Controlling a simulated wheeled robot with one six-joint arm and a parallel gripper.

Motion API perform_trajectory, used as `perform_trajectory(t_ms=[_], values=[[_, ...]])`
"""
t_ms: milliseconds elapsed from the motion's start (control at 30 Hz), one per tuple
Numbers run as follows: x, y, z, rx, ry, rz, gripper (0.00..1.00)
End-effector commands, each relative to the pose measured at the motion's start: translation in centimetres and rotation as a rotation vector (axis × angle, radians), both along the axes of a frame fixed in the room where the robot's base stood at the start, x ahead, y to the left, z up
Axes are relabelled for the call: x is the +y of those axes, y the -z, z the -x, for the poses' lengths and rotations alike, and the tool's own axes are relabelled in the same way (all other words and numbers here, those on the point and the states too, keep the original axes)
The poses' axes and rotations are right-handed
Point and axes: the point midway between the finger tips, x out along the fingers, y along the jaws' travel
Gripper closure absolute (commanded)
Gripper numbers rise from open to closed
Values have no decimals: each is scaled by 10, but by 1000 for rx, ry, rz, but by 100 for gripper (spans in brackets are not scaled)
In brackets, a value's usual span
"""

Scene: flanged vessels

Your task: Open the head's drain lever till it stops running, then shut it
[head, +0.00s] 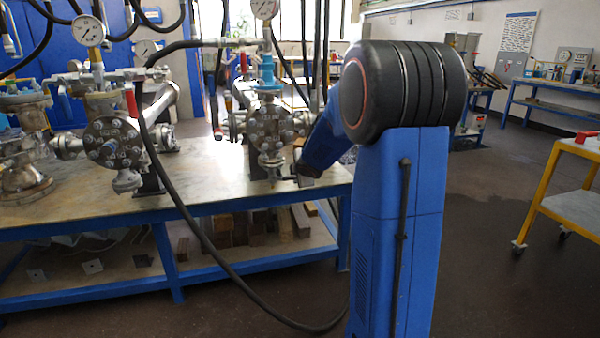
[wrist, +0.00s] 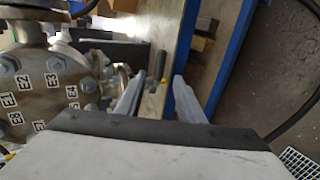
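The right-hand vessel head (head: 270,128) is a round, bolted steel flange on the bench. A small drain valve (head: 271,163) hangs below it, and a short dark lever (head: 289,178) seems to point right from it. My gripper (head: 302,173) is low at the right of this valve. In the wrist view the flange (wrist: 48,82) carries bolt labels such as E2 and E3. My gripper (wrist: 160,77) is open there, its two fingers apart. A dark bar (wrist: 160,60), likely the lever, shows between and beyond the fingertips. I cannot see whether liquid runs.
A second vessel head (head: 112,142) with gauges and a red-handled valve stands to the left on the same bench (head: 200,180). A black hose (head: 190,215) loops down before the bench. The bench's blue edge (wrist: 222,62) runs close to my gripper. Open floor lies right.

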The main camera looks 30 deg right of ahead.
Motion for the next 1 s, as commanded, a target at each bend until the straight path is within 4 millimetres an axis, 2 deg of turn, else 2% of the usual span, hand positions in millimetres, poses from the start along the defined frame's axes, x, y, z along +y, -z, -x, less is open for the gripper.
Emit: perform_trajectory(t_ms=[500, 1000], values=[[10, -22, 30, -1, 0, 3, 65], [17, -35, 49, 0, -1, 2, 65]])
